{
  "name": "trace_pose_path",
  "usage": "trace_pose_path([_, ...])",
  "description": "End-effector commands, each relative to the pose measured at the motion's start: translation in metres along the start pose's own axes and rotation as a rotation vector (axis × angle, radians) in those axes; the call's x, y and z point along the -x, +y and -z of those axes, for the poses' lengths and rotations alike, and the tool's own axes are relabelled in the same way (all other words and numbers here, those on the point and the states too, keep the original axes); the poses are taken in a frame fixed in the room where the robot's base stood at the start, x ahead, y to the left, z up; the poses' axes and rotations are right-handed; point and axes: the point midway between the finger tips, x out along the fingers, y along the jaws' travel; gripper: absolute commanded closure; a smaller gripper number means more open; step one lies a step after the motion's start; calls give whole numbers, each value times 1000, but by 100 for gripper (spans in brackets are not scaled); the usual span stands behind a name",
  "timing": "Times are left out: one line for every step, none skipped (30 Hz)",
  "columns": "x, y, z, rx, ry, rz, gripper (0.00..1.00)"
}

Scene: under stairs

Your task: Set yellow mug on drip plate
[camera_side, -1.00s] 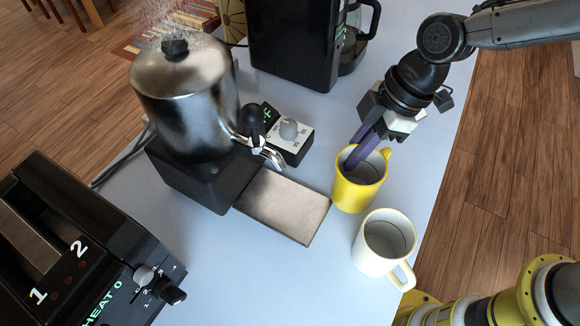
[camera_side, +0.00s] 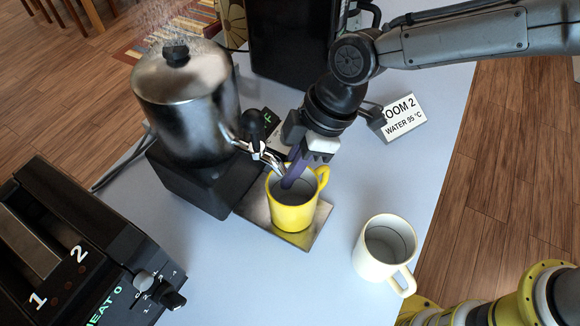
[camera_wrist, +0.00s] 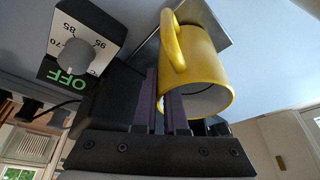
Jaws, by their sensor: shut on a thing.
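The yellow mug (camera_side: 291,212) is upright over the metal drip plate (camera_side: 316,232) in the side view, below the urn's tap. I cannot tell whether its base touches the plate. My gripper (camera_side: 293,180) is shut on the mug's wall, with one purple finger inside the rim. In the wrist view the mug (camera_wrist: 203,66) fills the upper middle, its handle at the left. The drip plate (camera_wrist: 208,22) shows behind it, and my gripper's fingers (camera_wrist: 164,100) are at its rim. The mug hides much of the plate.
A steaming metal urn (camera_side: 187,100) with a tap (camera_side: 258,146) stands just left of the mug. A white mug (camera_side: 384,250) is at the right. A dial box (camera_wrist: 85,40) reads OFF. A toaster (camera_side: 75,245) stands at lower left. A sign (camera_side: 403,118) is behind my gripper.

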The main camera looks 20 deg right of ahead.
Motion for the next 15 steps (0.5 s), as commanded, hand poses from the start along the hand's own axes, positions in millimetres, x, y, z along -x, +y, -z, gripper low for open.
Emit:
trace_pose_path([1, 0, 1, 0, 3, -2, 100])
trace_pose_path([1, 0, 1, 0, 3, -1, 100])
trace_pose_path([0, 0, 0, 0, 3, -1, 100])
trace_pose_path([0, 0, 0, 0, 3, -1, 100])
trace_pose_path([-1, 0, 0, 0, 3, -1, 100])
trace_pose_path([-2, 0, 0, 0, 3, -1, 100])
trace_pose_path([-2, 0, -1, 0, 1, 0, 85])
trace_pose_path([-2, 0, -1, 0, 1, 0, 80])
trace_pose_path([-2, 0, -1, 0, 1, 0, 73])
trace_pose_path([-2, 0, -1, 0, 1, 0, 67])
trace_pose_path([-2, 0, -1, 0, 1, 0, 62])
trace_pose_path([-2, 0, -1, 0, 0, 0, 61])
trace_pose_path([-2, 0, -1, 0, 0, 0, 61])
trace_pose_path([-2, 0, -1, 0, 0, 0, 61])
trace_pose_path([-2, 0, -1, 0, 0, 0, 61])
